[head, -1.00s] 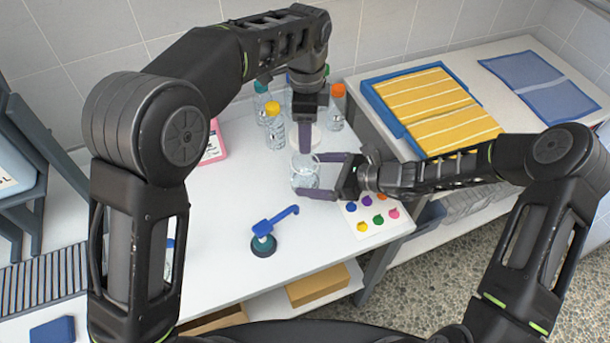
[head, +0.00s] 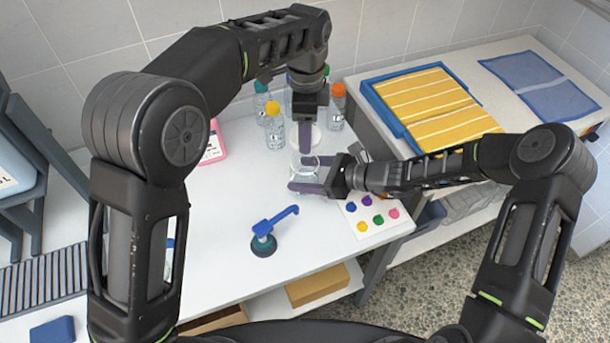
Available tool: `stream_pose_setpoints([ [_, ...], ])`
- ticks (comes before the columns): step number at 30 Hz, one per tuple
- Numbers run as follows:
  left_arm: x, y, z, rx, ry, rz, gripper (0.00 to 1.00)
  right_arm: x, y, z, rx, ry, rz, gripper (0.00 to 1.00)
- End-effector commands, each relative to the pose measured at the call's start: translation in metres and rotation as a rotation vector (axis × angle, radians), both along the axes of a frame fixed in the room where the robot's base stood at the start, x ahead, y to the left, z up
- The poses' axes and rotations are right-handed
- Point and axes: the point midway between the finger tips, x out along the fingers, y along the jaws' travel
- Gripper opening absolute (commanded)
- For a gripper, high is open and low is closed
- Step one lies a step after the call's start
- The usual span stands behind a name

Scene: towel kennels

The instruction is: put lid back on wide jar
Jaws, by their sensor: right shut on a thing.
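The clear wide jar (head: 305,170) stands on the white table, with its open rim facing up. My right gripper (head: 304,174) comes in from the right, with its fingers around the jar, shut on it. My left gripper (head: 306,150) points down from above, just behind the jar's rim. Its fingers show edge-on, so their opening cannot be told. A pale round thing, perhaps the lid (head: 316,135), shows partly behind the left fingers. I cannot tell whether it is held or lies on the table.
Bottles with orange (head: 337,106), yellow (head: 274,126) and teal caps stand behind the jar. A card with coloured dots (head: 372,212) lies to the right. A blue-handled tool (head: 268,235) lies front left. A pink-framed item (head: 212,145) is at left. The front table is mostly clear.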

Motion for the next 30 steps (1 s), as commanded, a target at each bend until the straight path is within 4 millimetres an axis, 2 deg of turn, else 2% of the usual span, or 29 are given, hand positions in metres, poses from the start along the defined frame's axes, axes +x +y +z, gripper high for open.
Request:
stream_pose_setpoints([
  [2, 0.000, 0.000, 0.000, 0.000, 0.000, 0.000, 0.26, 0.000, 0.000, 0.000, 0.000, 0.000, 0.000, 0.54],
  [22, 0.000, 0.000, 0.000, 0.000, 0.000, 0.000, 0.26, 0.000, 0.000, 0.000, 0.000, 0.000, -0.001, 0.00],
  [26, 0.000, 0.000, -0.001, 0.000, 0.000, 0.000, 0.26, 0.000, 0.000, 0.000, 0.000, 0.000, -0.001, 0.00],
  [30, 0.000, 0.000, -0.012, 0.001, 0.002, 0.000, 0.27, 0.000, 0.000, 0.000, 0.000, 0.000, -0.001, 0.00],
])
